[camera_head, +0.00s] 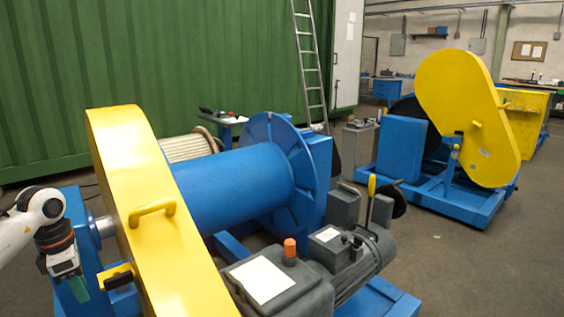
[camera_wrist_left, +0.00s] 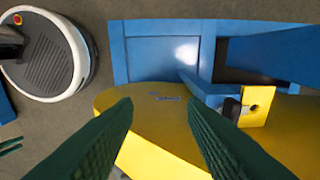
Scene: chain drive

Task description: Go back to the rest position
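My left gripper (camera_head: 72,284) is at the lower left of the head view, beside the yellow chain guard (camera_head: 155,215) of the near winch. In the left wrist view its two green fingers (camera_wrist_left: 159,104) are spread apart with nothing between them. The guard's rounded yellow end (camera_wrist_left: 150,98) lies beyond the fingertips; I cannot tell the exact gap. A yellow bracket with a black knob (camera_head: 117,277) is just right of the gripper; it also shows in the left wrist view (camera_wrist_left: 257,104). Small dark green prongs at that view's left edge may be my right gripper, too little seen to judge.
The near winch has a blue drum (camera_head: 235,185) and a grey motor (camera_head: 365,265). A second machine with a yellow guard (camera_head: 465,115) stands at right. A ladder (camera_head: 308,60) leans by a green container wall (camera_head: 150,60). Grey floor (camera_head: 440,260) is clear between the machines.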

